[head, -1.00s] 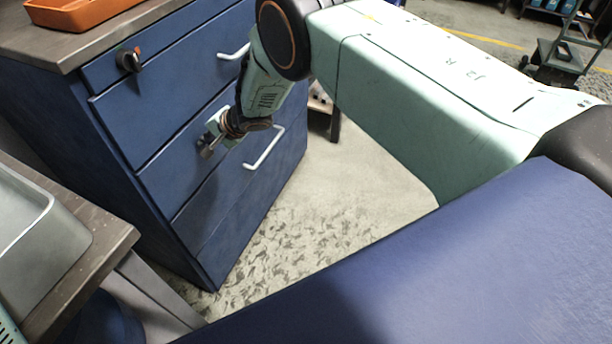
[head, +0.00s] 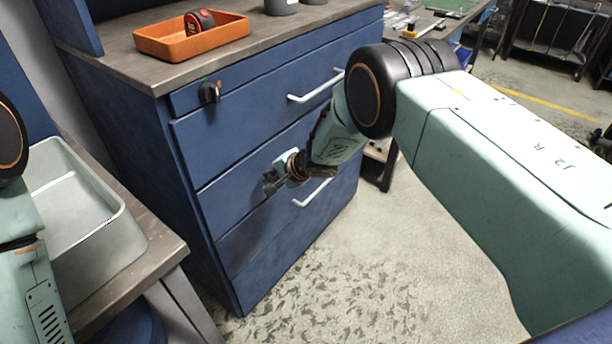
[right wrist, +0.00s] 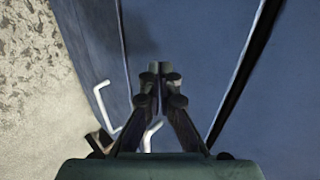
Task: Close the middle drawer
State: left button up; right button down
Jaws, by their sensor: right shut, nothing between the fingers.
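The blue drawer cabinet (head: 150,170) has stacked drawers. The middle drawer (head: 228,196) looks about flush with the fronts above and below; any small gap is hard to judge. Its handle (right wrist: 151,136) shows partly behind the fingers in the right wrist view. My right gripper (head: 270,183) is at the middle drawer's front, fingers together and empty. In the right wrist view, its fingertips (right wrist: 160,72) are over the blue front; I cannot tell if they touch. My left gripper is out of view; only part of my left arm shows at the left edge.
The lower drawer handle (head: 312,192) is below my gripper. An orange tray (head: 190,40) sits on the cabinet top. A grey tray (head: 75,205) is on the left bench. Floor in front (head: 340,270) is clear.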

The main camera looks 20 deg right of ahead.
jog(key=p+v, duration=0.3)
jog(key=v, duration=0.7)
jog(key=shift+s+d, duration=0.4)
jog(key=s+d+f+n+g+h, duration=0.1)
jog(key=s+d+f+n, duration=0.15)
jog(key=s, duration=0.45)
jog(key=s+d+f+n+g+h, duration=0.1)
jog(key=s+d+f+n, duration=0.1)
jog(key=s+f+n, duration=0.35)
jog(key=s+d+f+n+g+h, duration=0.1)
jog(key=s+d, duration=0.1)
jog(key=s, duration=0.7)
jog(key=s+d+g+h, duration=0.1)
jog(key=s+d+g, duration=0.1)
jog(key=s, duration=0.9)
jog(key=s+d+f+n+g+h, duration=0.1)
jog(key=s+d+g, duration=0.1)
jog(key=s, duration=0.9)
jog(key=shift+s+h, duration=0.25)
jog(key=shift+h, duration=0.15)
